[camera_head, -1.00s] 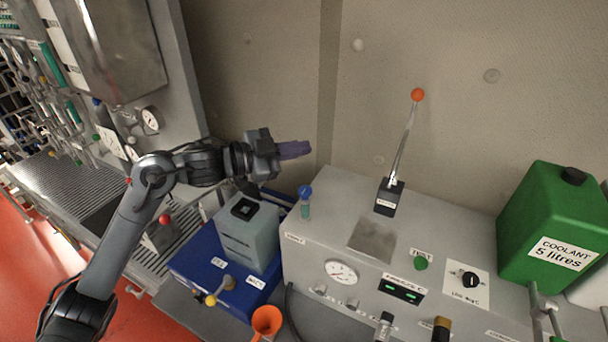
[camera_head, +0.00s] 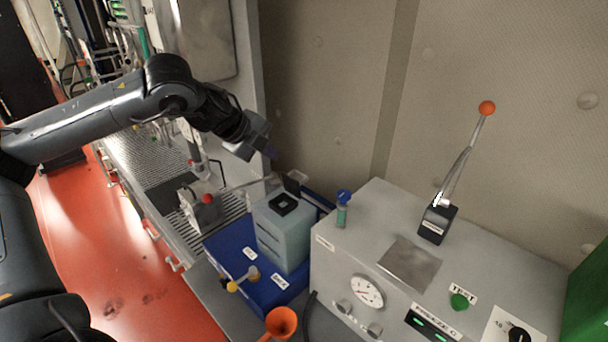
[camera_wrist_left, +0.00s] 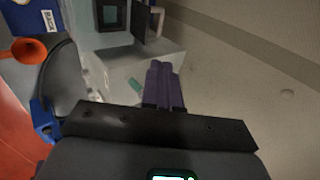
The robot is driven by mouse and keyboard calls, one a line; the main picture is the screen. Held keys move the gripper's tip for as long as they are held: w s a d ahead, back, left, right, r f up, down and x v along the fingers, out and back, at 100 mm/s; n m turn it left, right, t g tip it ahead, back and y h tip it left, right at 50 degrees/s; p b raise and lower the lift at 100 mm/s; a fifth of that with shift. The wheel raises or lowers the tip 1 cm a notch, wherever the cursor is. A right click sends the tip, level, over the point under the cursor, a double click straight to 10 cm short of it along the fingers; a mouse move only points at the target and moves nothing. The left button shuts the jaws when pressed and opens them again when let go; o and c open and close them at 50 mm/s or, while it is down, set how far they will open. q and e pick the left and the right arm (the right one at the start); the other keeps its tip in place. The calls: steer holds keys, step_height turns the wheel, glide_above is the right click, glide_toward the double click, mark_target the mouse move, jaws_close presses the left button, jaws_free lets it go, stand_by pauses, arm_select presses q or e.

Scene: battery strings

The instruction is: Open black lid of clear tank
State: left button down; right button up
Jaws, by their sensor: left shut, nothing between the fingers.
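The clear tank (camera_head: 284,238) is a pale blue-grey box standing in a blue tray. A black square rim (camera_head: 284,204) frames the opening on its top. A dark flap, seemingly the black lid (camera_head: 294,185), stands up behind the rim. In the left wrist view the black rim (camera_wrist_left: 110,14) surrounds a pale teal opening, and the dark lid (camera_wrist_left: 141,18) stands at its right side. My left gripper (camera_head: 266,149) is above and behind the tank, apart from it. Its purple fingers (camera_wrist_left: 163,86) are shut with nothing between them. My right gripper is not in view.
The blue tray (camera_head: 228,262) carries a yellow-knobbed valve. An orange funnel (camera_head: 281,322) is in front. A grey console (camera_head: 340,235) with a blue-capped vial (camera_head: 342,208) and an orange-knobbed lever (camera_head: 462,165) stands to the right. The wall is close behind.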

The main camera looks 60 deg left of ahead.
arm_select(q)
steer(key=p, duration=0.5)
glide_toward(300, 174)
steer(key=x, duration=0.5)
steer(key=shift+w+f, duration=0.25)
steer(key=shift+w+a+f+p, duration=0.1)
steer(key=shift+w+f+p, duration=0.2)
steer(key=shift+f, duration=0.2)
